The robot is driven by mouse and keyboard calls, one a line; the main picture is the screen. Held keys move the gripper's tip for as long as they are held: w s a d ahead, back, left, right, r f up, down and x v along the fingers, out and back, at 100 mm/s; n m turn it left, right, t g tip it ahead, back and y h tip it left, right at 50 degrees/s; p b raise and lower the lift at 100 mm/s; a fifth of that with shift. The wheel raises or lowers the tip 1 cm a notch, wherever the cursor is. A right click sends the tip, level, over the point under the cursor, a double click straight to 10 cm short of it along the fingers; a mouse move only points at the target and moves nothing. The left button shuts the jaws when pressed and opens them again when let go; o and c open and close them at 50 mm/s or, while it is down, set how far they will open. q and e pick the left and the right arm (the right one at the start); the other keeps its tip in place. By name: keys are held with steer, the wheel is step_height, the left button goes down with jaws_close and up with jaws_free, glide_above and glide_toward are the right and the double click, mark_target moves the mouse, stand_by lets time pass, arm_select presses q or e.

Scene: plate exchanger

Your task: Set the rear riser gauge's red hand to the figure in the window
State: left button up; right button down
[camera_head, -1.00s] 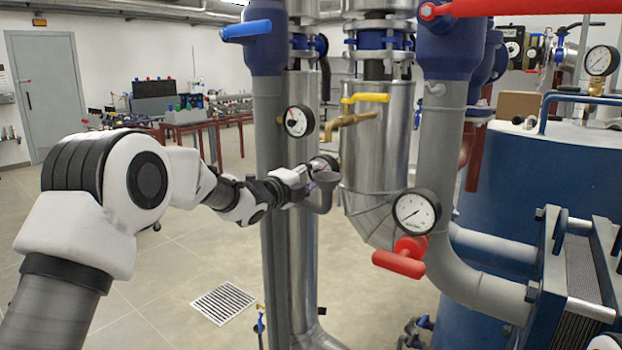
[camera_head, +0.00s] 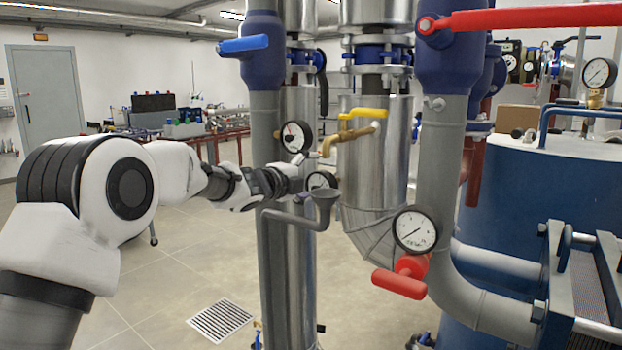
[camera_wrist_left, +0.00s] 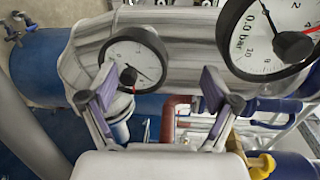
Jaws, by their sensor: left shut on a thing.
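An upper round white gauge (camera_head: 296,136) with a dark and a red hand sits on the rear riser; in the left wrist view it is large (camera_wrist_left: 270,32), cut off at the top, with "0.0 bar" on its dial. A lower gauge (camera_head: 319,181) sits below it, partly hidden by my gripper; in the left wrist view it (camera_wrist_left: 137,55) has a dark red part near its centre. My left gripper (camera_head: 306,183) is at the lower gauge. Its fingers (camera_wrist_left: 158,92) look apart with the lower gauge between or just behind them; the exact contact is unclear. My right gripper is out of view.
A brass tap with a yellow lever (camera_head: 362,113) and a grey funnel (camera_head: 325,198) are close to my left gripper. A front gauge (camera_head: 415,230) and red handle (camera_head: 400,284) stand to the right. Open floor (camera_head: 150,280) lies at the left.

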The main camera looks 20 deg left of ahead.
arm_select(q)
steer(key=shift+s+a+r, duration=0.1)
steer(key=shift+s+r, duration=0.05)
steer(key=shift+r, duration=0.3)
steer(key=shift+s+a+r, duration=0.1)
steer(key=shift+r, duration=0.35)
steer(key=shift+c, duration=0.4)
steer(key=shift+s+b, duration=0.25)
steer(key=shift+b, duration=0.25)
steer(key=shift+c, duration=0.6)
steer(key=shift+t, duration=0.3)
steer(key=s, duration=0.1)
steer(key=s+r, duration=0.1)
steer(key=s+b, duration=0.1)
steer(key=s, duration=0.1)
steer(key=shift+s+a+r, duration=0.1)
steer(key=shift+a+r, duration=0.2)
steer(key=shift+r, duration=0.05)
steer(key=shift+c, duration=0.6)
steer(key=shift+s+a+f+b, duration=0.15)
steer(key=shift+a+f+b, duration=0.05)
steer(key=shift+f+b, duration=0.2)
steer(key=shift+s+a+f+b, duration=0.15)
steer(key=shift+f+b, duration=0.1)
steer(key=shift+f, duration=0.15)
steer(key=b+v, duration=0.1)
steer(key=v, duration=0.3)
steer(key=shift+d+r, duration=0.1)
